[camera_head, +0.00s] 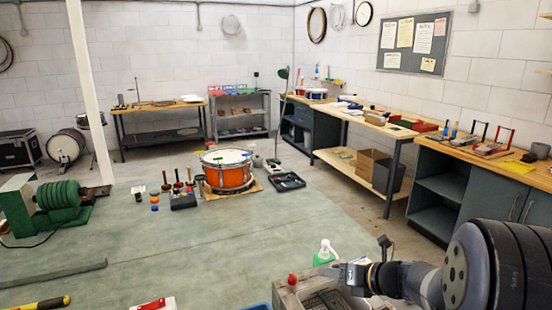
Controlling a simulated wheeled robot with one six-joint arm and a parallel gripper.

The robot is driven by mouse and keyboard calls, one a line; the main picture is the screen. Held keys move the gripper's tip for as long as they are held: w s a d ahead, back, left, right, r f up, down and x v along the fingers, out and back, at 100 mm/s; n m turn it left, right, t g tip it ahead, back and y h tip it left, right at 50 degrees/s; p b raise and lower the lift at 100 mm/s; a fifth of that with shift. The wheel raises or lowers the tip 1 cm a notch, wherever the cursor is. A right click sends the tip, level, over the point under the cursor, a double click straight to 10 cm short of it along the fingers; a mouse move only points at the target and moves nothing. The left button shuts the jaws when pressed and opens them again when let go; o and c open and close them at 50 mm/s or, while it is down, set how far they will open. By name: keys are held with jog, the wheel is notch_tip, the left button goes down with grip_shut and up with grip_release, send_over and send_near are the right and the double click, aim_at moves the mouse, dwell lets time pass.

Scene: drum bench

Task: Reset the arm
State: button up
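My arm (470,268) reaches in from the lower right, its large dark-ringed joint nearest the camera. Its wrist runs left to my gripper (338,270), a small silver end above a grey sink-like unit (286,297) at the bottom edge. The fingers are small and seen side-on, so I cannot tell whether they are apart. I see no object clearly held. A bottle with green liquid (325,254) stands just beyond the gripper; its lower part is partly hidden.
Workbenches (390,129) line the right wall. A green machine (55,200) stands left. The mat's middle is clear.

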notch_tip(320, 180, down, 7)
jog(key=shift+s+f, duration=0.1)
dwell(0.5)
